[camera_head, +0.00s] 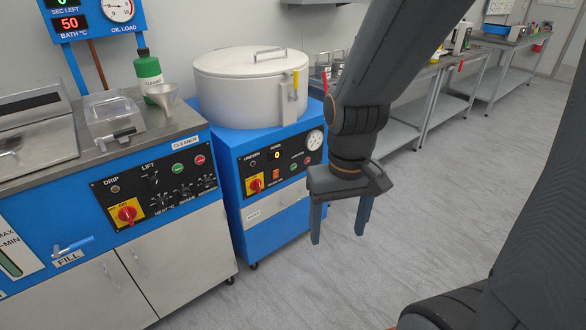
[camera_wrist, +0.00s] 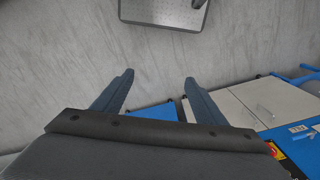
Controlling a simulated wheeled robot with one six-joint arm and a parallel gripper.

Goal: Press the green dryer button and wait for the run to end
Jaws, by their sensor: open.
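The dryer appears to be the blue cabinet (camera_head: 262,225) with a round white drum and lid (camera_head: 250,80) on top. Its black front panel (camera_head: 282,165) carries a lit display (camera_head: 277,155), a red-and-yellow switch (camera_head: 254,185), an orange switch (camera_head: 276,174) and small buttons at the right. The buttons are too small for me to tell the green one clearly. My gripper (camera_head: 338,238) hangs fingers-down in front of the panel's right side, apart from it. Its fingers are spread and empty, as the wrist view (camera_wrist: 158,78) also shows.
To the left stands a blue cleaning station with its own panel (camera_head: 155,190), including a green button (camera_head: 178,169) and a red one (camera_head: 200,159). Grey floor (camera_head: 420,230) is clear at the right.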

